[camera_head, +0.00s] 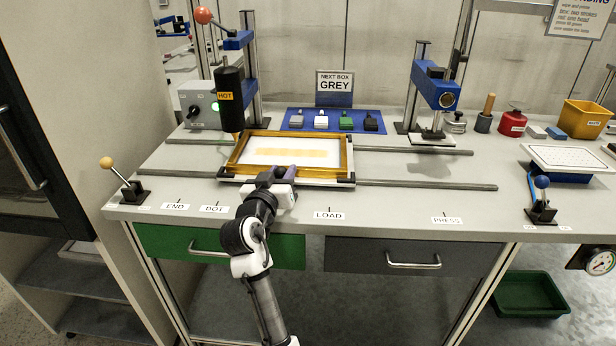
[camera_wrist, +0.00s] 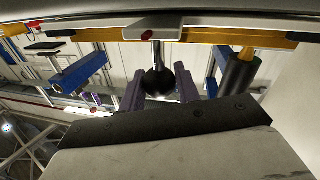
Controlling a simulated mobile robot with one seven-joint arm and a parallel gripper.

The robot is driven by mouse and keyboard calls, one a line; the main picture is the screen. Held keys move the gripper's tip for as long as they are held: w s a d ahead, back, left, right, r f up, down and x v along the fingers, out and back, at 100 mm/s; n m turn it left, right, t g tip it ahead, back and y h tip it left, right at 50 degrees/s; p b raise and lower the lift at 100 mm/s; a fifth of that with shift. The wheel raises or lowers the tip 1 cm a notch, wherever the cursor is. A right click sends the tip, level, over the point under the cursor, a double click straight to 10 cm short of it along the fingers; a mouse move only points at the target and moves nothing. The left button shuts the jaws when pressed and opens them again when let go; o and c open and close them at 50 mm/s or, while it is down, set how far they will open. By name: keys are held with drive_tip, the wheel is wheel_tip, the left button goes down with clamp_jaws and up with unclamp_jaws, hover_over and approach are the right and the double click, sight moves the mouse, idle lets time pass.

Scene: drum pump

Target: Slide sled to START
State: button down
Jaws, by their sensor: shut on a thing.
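The sled (camera_head: 345,150), a yellow-edged frame around a white panel with a tan strip, sits on two grey rails left of the bench's middle. It lies behind the stretch between the DOT label (camera_head: 214,209) and the LOAD label (camera_head: 329,215). My gripper (camera_head: 287,172) is at the sled's front edge. In the wrist view its purple fingers are shut on the dark round knob (camera_wrist: 157,82) that sticks out from the sled's front. No START label is readable; my arm covers part of the bench's front edge between DOT and LOAD.
A blue press (camera_head: 436,92) stands over the rails on the right. The front rail (camera_head: 430,186) is clear right of the sled. A red-knobbed lever (camera_head: 203,16) rises at the back left.

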drive_tip(key=shift+a+b, duration=0.35)
drive_tip(key=shift+a, duration=2.4)
drive_tip(key=c, duration=1.1)
unclamp_jaws()
drive_tip(key=shift+o, duration=0.2)
drive_tip(key=s+a+b, duration=0.2)
drive_tip(key=s, duration=1.1)
drive_tip(key=shift+s+a, duration=0.3)
drive_tip(key=shift+a, duration=0.05)
